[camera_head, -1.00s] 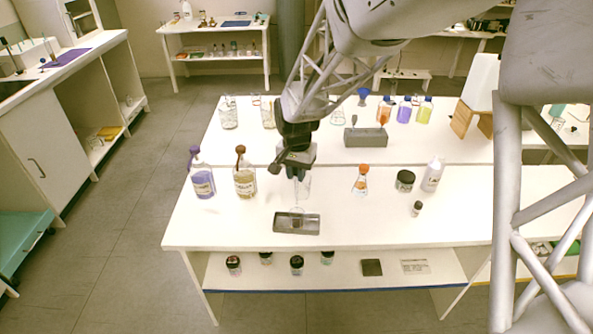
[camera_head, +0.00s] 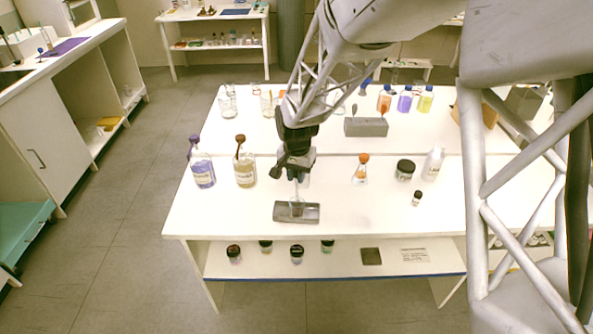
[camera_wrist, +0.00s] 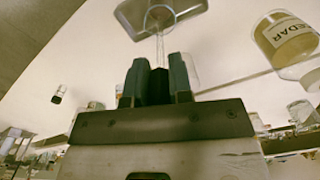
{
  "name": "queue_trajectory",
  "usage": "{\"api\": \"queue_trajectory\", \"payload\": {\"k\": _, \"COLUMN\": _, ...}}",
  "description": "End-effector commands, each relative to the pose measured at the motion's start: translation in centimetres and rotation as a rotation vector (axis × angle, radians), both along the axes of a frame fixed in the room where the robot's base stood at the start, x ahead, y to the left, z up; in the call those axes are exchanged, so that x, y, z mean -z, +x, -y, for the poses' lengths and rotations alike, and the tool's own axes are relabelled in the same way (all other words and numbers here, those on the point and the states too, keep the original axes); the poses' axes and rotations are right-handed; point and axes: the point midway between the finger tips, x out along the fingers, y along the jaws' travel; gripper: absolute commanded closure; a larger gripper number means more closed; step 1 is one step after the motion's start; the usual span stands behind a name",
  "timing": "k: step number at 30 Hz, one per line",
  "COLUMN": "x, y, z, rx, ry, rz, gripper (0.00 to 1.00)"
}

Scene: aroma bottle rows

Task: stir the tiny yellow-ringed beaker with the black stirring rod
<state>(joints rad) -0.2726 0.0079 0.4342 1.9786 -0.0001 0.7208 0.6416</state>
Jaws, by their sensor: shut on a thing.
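My gripper (camera_head: 297,179) is above the back edge of a grey tray (camera_head: 281,213) near the table's front. In the wrist view its fingers (camera_wrist: 158,64) are shut on a black piece (camera_wrist: 157,88), with a thin clear shaft (camera_wrist: 160,47) running from it toward the tray; this appears to be the stirring rod. A tiny glass vessel (camera_wrist: 159,17) stands in the tray, its ring colour too small to tell. The shaft's tip is at or over this vessel; I cannot tell whether it is inside. A clear glass (camera_wrist: 185,68) stands partly hidden behind my fingers.
A purple bottle (camera_head: 203,172) and an amber bottle (camera_head: 245,172) stand left. An orange-topped flask (camera_head: 361,172), a black-lidded jar (camera_head: 404,170) and a white bottle (camera_head: 433,163) stand right. A grey block (camera_head: 366,128) holds upright tools behind. The table is bare around the tray.

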Motion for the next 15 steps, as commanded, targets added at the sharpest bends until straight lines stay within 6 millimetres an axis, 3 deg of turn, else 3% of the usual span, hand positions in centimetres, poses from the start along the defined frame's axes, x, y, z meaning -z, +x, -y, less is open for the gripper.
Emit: {"api": "queue_trajectory", "payload": {"k": 15, "x": 2.6, "y": 0.0, "z": 0.0, "rx": 0.0, "ry": -0.001, "rz": -0.001, "gripper": 0.97}}
